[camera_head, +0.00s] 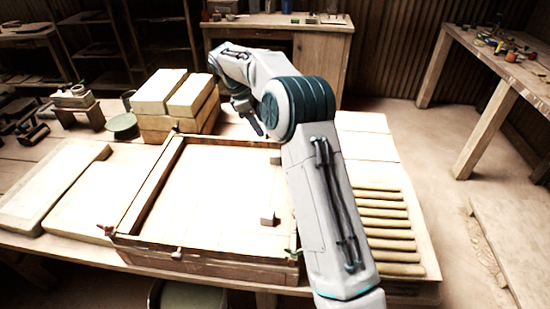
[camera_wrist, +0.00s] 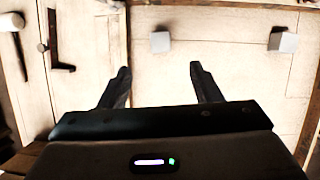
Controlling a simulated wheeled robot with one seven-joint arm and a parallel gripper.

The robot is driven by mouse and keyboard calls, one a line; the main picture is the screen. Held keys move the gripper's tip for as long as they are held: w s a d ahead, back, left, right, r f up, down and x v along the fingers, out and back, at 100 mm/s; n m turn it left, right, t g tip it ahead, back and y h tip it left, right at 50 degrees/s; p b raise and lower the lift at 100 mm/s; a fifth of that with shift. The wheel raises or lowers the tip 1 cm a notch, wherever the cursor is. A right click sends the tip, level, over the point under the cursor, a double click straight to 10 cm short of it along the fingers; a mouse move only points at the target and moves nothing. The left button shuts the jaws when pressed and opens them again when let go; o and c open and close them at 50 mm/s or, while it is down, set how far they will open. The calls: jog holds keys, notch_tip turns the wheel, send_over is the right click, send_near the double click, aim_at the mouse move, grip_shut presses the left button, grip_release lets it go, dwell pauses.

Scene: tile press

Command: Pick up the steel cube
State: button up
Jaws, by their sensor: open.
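Two small grey block-shaped cubes lie inside the shallow wooden frame (camera_head: 152,190). One cube (camera_wrist: 159,41) is ahead of my fingers in the wrist view; the other cube (camera_wrist: 283,40) is to the right. In the head view, one cube (camera_head: 275,157) is near the back right, partly behind my arm, and the other cube (camera_head: 267,217) is near the front right. Both look alike, so I cannot tell which is steel. My gripper (camera_wrist: 160,76) is open and empty, apart from both cubes. In the head view my gripper (camera_head: 252,118) is above the frame's back side.
Stacked pale blocks (camera_head: 178,95) stand behind the frame, with pale slabs (camera_head: 50,185) at left. Wooden rods (camera_head: 385,225) lie at right. A mallet (camera_wrist: 14,40) and a dark angled tool (camera_wrist: 55,45) lie outside the frame. The frame's middle is clear.

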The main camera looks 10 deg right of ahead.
send_over(275, 153)
jog(key=a, duration=0.2)
notch_tip(275, 153, down, 8)
jog(key=shift+w+d+r, duration=0.15)
jog(key=shift+r, duration=0.1)
jog(key=shift+p+x, duration=0.35)
jog(key=shift+x, duration=2.4)
jog(key=shift+c, duration=0.4)
grip_shut()
